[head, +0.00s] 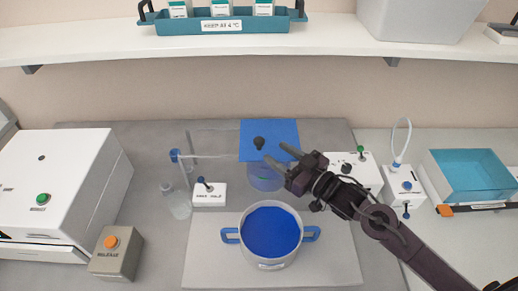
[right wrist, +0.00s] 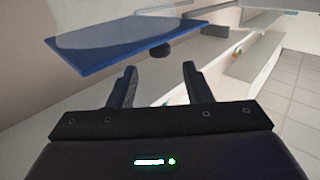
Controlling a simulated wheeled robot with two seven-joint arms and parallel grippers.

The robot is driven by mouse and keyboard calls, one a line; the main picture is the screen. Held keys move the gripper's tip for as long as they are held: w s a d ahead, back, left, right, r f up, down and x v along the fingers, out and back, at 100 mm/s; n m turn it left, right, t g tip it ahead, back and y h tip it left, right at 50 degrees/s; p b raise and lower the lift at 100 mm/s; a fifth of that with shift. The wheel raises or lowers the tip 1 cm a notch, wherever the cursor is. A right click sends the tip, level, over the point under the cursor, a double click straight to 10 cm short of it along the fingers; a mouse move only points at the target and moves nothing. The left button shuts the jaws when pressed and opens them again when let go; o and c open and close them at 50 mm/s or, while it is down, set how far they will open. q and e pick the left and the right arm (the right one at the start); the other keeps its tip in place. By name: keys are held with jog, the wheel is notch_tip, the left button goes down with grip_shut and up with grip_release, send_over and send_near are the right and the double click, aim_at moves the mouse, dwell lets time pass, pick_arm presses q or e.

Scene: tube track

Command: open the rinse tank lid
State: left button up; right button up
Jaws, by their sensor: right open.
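A flat blue square panel with a black knob, which looks like the lid (head: 284,133), sits at the back of the bench, above a round blue vessel (head: 262,183). The knob (head: 259,143) is near its left middle. My right gripper (head: 279,156) is open and empty, its fingertips just right of and in front of the knob, apart from it. In the right wrist view the blue panel (right wrist: 125,48) spans the upper left. The knob (right wrist: 160,52) shows beyond and between the two open fingers (right wrist: 158,68). My left gripper is out of view.
A pot with blue contents and two handles (head: 285,259) stands in front. A white machine (head: 45,175) and a release button box (head: 117,252) are at left. Small switch boxes (head: 209,198) and a teal-topped tray (head: 470,172) flank the space. A shelf (head: 340,38) runs above.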

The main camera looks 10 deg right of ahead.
aim_at(263, 143)
jog(key=p+x, duration=0.2)
jog(key=x, duration=0.4)
jog(key=shift+w+a, duration=0.15)
jog(key=shift+w, duration=0.1)
jog(key=shift+w+a+f, duration=0.1)
jog(key=shift+w+a, duration=0.3)
jog(key=shift+w, duration=0.15)
grip_shut()
